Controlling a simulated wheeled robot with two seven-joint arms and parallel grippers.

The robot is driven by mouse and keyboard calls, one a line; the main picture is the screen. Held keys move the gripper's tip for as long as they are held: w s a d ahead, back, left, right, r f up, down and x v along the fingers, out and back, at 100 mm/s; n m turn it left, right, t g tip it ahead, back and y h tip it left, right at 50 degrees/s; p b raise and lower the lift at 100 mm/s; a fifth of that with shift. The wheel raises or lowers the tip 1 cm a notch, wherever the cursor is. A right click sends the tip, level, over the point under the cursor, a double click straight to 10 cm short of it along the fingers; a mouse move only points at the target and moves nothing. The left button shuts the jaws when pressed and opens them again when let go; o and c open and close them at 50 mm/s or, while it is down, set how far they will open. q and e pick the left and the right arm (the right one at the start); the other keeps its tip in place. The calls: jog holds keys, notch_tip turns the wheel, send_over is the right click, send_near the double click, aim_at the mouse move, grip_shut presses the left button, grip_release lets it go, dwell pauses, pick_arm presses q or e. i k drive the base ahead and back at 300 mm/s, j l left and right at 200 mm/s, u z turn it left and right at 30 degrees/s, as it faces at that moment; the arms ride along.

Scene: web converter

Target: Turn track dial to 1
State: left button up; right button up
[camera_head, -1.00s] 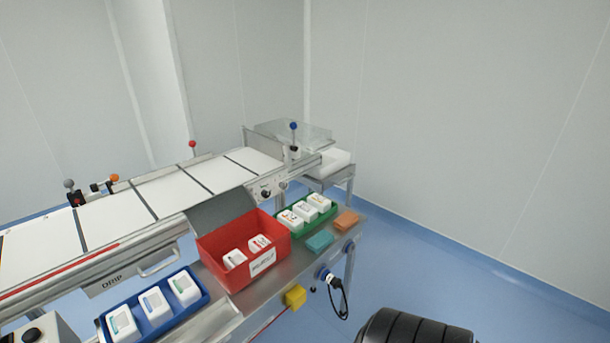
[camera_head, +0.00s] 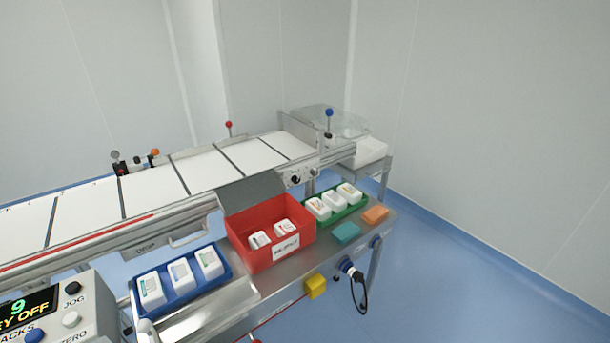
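A small black dial (camera_head: 295,179) sits on the side of the conveyor's metal frame, right of the red box's raised lid. Its markings are too small to read, and I cannot tell for sure that it is the track dial. A smaller round fitting (camera_head: 314,171) sits just right of it on the same rail. Neither of my grippers shows in the view, and nothing touches the dial.
The white conveyor (camera_head: 152,190) runs along the back. A bench in front holds a blue tray (camera_head: 136,283), a red box (camera_head: 240,254) and a green tray (camera_head: 337,215). A control panel (camera_head: 95,310) stands lower left. Blue floor (camera_head: 450,290) is clear at right.

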aim_at(314, 172)
jog(key=i+l, duration=0.1)
jog(key=l, duration=0.25)
jog(key=i+l+u, duration=0.1)
jog(key=l, duration=0.2)
jog(key=i+l, duration=0.15)
jog(key=l, duration=0.2)
jog(key=i+l+u, duration=0.1)
jog(key=l, duration=0.25)
